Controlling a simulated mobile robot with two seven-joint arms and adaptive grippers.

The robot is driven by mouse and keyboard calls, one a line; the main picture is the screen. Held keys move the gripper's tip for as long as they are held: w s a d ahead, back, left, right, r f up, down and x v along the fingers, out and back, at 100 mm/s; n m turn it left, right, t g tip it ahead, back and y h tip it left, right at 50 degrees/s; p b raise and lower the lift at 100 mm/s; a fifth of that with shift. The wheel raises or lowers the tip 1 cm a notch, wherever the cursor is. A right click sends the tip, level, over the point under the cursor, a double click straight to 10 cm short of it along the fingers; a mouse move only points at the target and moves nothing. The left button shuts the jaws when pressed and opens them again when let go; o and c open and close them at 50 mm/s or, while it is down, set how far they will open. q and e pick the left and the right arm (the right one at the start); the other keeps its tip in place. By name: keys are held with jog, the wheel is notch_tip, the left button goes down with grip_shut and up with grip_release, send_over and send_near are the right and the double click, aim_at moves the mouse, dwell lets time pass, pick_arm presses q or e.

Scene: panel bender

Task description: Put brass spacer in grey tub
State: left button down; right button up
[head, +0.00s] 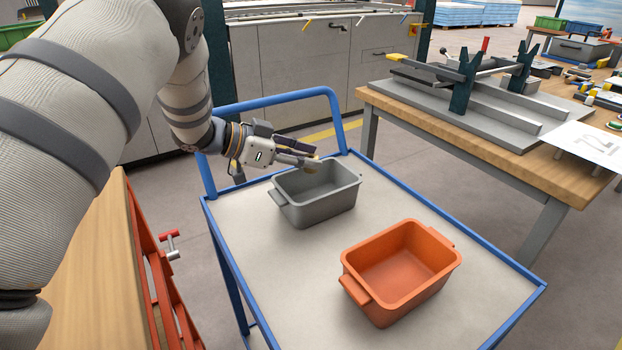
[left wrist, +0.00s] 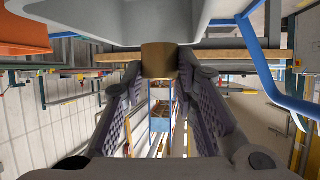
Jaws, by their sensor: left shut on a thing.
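The grey tub (head: 320,207) stands upright on the far part of the blue-framed cart. My left gripper (head: 312,158) reaches in from the left, with its fingertips above the tub's far left side. In the left wrist view the left gripper (left wrist: 159,68) is shut on the brass spacer (left wrist: 159,58), a short brass-coloured cylinder between the fingertips. In the head view the spacer is mostly hidden by the fingers. The tub also shows close by in the left wrist view (left wrist: 130,20). The visible inside of the tub looks empty. My right gripper is out of view.
An orange tub (head: 400,270) stands on the cart (head: 250,250), nearer and to the right. A blue handle rail (head: 336,115) rises behind the grey tub. A wooden workbench (head: 480,150) with a fixture is at the right. A wooden-topped red-framed bench (head: 95,270) is at the left.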

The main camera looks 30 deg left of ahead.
pick_arm(q)
jog(key=f, duration=0.1)
jog(key=d+f, duration=0.1)
jog(key=f, duration=0.3)
jog(key=shift+s+d, duration=0.4)
jog(key=shift+w+f, duration=0.1)
jog(key=shift+f, duration=0.1)
jog(key=shift+r, duration=0.15)
jog(key=shift+f+b, duration=0.3)
jog(key=shift+f, duration=0.3)
jog(key=c, duration=1.6)
grip_release()
jog(key=shift+f, duration=0.1)
jog(key=shift+o, duration=0.2)
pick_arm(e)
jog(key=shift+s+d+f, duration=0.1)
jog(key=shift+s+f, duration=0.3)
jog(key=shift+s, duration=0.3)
